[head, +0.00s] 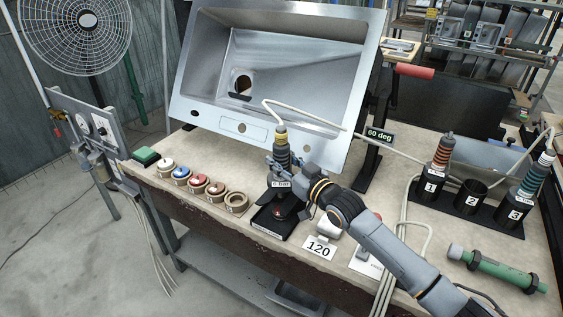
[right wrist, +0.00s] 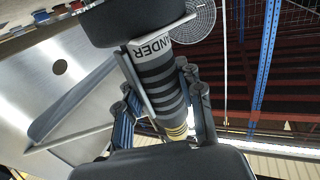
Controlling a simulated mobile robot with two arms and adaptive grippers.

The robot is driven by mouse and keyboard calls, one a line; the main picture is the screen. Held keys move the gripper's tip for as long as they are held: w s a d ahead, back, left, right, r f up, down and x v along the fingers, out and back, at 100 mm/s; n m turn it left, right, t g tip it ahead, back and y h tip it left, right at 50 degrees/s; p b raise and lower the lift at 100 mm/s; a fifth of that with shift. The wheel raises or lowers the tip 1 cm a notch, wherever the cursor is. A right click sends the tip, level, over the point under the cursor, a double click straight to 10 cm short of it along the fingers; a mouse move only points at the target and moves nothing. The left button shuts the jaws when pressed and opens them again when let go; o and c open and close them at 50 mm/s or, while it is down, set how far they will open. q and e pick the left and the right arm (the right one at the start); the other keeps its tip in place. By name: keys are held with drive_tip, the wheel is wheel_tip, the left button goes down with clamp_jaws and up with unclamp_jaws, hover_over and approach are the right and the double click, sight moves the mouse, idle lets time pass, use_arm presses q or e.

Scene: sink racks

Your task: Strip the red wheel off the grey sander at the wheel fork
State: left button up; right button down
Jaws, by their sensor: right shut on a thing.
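The grey sander (head: 281,158), banded grey and black with a pale hose from its top, stands upright in my right gripper (head: 283,168). In the right wrist view its grey banded body (right wrist: 163,85) passes between my fingers, with a black disc-shaped head (right wrist: 130,20) at its end. Below it in the head view is a black stand (head: 277,222) on the bench, which I take for the wheel fork; a small red spot shows on it. I cannot tell whether that spot is the red wheel, or whether the sander touches the stand. My left gripper is out of view.
Left of the stand is a row of round holders (head: 215,189) with coloured pieces. The steel sink (head: 290,80) stands tilted behind. A black rack (head: 468,203) with banded tools is at right.

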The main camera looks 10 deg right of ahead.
sight(286, 132)
drive_tip(key=shift+r, duration=0.2)
drive_tip(key=shift+r+p, duration=3.85)
drive_tip(key=shift+r, duration=0.55)
drive_tip(key=shift+d, duration=0.15)
